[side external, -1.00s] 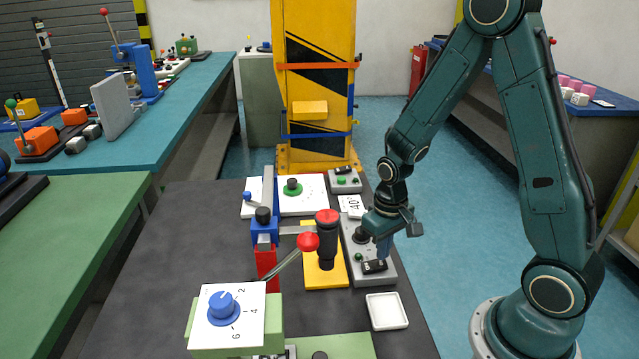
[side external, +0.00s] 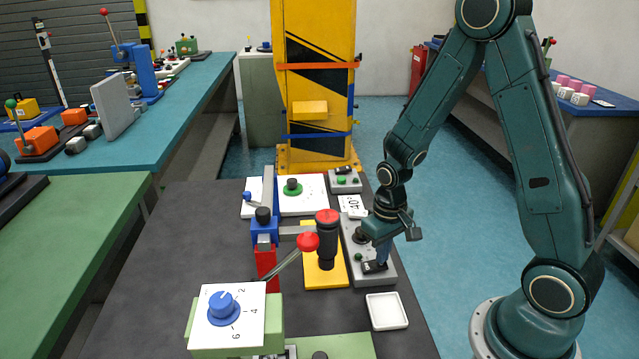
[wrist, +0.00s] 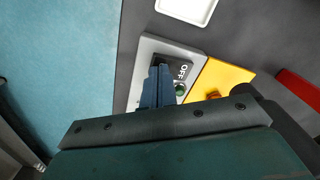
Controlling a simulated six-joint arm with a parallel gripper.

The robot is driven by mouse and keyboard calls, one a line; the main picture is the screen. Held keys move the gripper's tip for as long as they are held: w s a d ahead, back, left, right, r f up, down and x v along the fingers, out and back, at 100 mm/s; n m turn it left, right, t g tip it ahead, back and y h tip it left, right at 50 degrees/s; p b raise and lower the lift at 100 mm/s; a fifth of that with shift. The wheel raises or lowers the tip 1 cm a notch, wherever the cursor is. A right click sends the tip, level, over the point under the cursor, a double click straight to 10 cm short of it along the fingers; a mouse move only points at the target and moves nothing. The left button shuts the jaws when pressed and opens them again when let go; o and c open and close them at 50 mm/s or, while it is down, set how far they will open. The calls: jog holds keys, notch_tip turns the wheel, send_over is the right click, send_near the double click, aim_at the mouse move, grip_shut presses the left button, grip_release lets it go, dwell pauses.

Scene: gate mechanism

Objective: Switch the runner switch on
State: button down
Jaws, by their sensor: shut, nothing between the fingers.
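The black rocker switch (side external: 373,267) sits at the near end of a grey control box (side external: 388,277). In the wrist view the rocker (wrist: 184,69) shows the word OFF on its right part. My gripper (side external: 382,262) is shut and empty, pointing down, with its blue fingertips at the rocker. In the wrist view the shut fingertips (wrist: 159,68) overlap the left part of the rocker and hide it. I cannot tell whether they press on it or hover just above. A green indicator (wrist: 180,89) lies beside the fingers on the box.
A white tray (side external: 387,311) lies in front of the box. A yellow plate (side external: 326,277) with a red-topped black post (side external: 327,240) stands to its left, near a red-ball lever (side external: 307,242). A blue-knob dial box (side external: 223,307) is at the front left.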

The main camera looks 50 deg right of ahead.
jog(key=shift+f, duration=0.5)
dwell(0.5)
jog(key=shift+r, duration=3.5)
jog(key=s+a+r+n+t, duration=0.1)
jog(key=s+a+r+t, duration=0.1)
jog(key=s+r, duration=0.4)
jog(key=s+a+r+n+t, duration=0.2)
jog(key=s+r, duration=0.4)
jog(key=r, duration=0.8)
jog(key=shift+s+a+t, duration=0.35)
jog(key=shift+a+t, duration=0.45)
jog(key=shift+a, duration=0.45)
